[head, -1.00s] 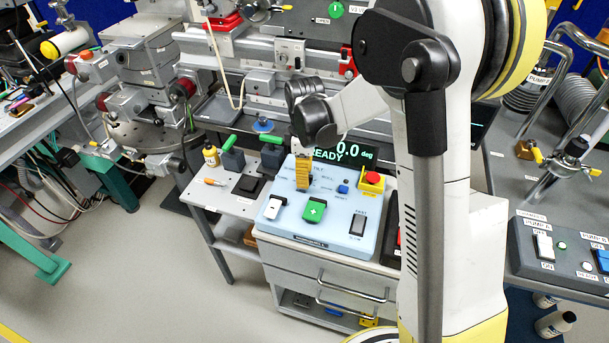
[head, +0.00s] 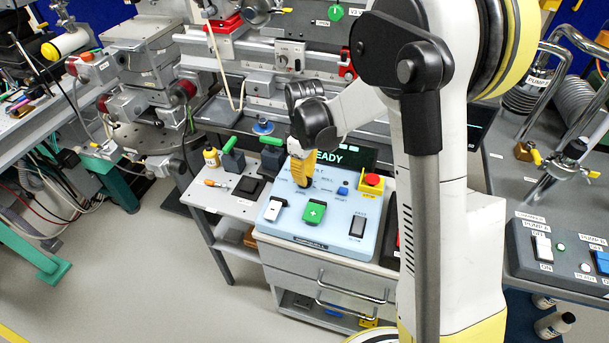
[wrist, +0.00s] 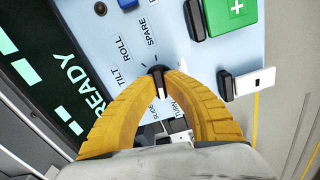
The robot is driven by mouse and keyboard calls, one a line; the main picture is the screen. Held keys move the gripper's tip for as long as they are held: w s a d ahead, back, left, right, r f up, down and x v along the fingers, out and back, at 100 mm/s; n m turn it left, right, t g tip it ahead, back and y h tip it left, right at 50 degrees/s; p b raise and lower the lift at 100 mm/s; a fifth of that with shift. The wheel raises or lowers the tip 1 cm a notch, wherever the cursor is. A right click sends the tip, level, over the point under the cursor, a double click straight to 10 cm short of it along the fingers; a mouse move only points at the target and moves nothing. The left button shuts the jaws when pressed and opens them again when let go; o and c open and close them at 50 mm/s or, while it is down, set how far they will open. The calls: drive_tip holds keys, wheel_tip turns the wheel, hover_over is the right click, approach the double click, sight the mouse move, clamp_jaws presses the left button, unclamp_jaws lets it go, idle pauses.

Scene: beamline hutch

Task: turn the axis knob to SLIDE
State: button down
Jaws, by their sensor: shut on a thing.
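The axis knob (wrist: 159,77) is small and black and stands on the light blue control panel (head: 275,233). In the wrist view, the labels TILT, ROLL and SPARE lie beyond it. SLIDE and TURN lie on its near side, between my fingers. My gripper (head: 303,184) has yellow fingers and points down onto the panel. In the wrist view, my gripper (wrist: 163,73) is shut on the knob, with a fingertip on each side. The fingers hide part of the knob, and I cannot tell clearly which label its pointer faces.
A green plus button (head: 314,211), a white minus switch (head: 272,209), a dark rocker switch (head: 357,225) and a red stop button (head: 373,181) share the panel. A dark display (head: 355,157) reading READY stands behind. Floor at the left is clear.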

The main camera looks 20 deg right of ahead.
drive_tip(key=shift+m, duration=1.9)
drive_tip(key=c, duration=1.5)
unclamp_jaws()
drive_tip(key=shift+o, duration=0.2)
wheel_tip(320, 180, up, 12)
